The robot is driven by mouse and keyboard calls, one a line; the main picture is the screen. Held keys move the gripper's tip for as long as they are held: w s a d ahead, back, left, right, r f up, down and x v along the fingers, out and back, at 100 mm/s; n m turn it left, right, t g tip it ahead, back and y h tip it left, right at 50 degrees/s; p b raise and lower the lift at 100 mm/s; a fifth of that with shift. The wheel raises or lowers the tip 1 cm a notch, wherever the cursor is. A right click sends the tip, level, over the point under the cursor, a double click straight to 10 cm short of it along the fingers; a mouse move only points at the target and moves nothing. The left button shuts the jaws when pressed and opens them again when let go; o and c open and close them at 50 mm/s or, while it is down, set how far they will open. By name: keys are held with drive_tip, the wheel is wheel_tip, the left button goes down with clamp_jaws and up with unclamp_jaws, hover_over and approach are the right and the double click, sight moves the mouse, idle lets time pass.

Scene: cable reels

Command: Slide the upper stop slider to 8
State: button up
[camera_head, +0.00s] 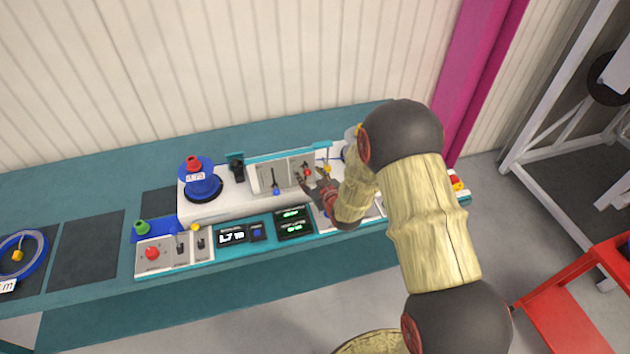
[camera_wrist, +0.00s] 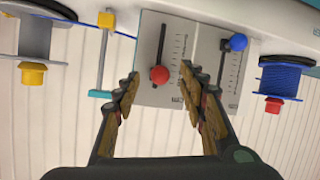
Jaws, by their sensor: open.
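A grey panel (camera_head: 266,178) on the white machine carries two sliders, one with a red knob (camera_head: 307,172) and one with a blue knob (camera_head: 277,191). Which is the upper stop slider I cannot read. In the wrist view, seen upside down, the red knob (camera_wrist: 160,74) sits at the near end of its slot and the blue knob (camera_wrist: 238,42) is farther right beside its scale. The numbers are too small to read. My gripper (camera_head: 314,182) is open; in the wrist view its fingertips (camera_wrist: 161,86) lie either side of the red knob, contact not clear.
A blue reel with a red top (camera_head: 202,185) stands on the machine's left. A yellow-knobbed rod (camera_wrist: 105,20) with a teal bar stands beside the panel. Switches, a red button (camera_head: 152,253) and displays (camera_head: 293,221) line the front. Dark mats (camera_head: 87,249) lie at left.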

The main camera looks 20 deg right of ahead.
drive_tip(key=shift+w+a+f, duration=0.1)
drive_tip(key=shift+w+f, duration=0.15)
drive_tip(key=shift+w, duration=0.35)
drive_tip(key=c, duration=0.3)
drive_tip(key=c, duration=0.8)
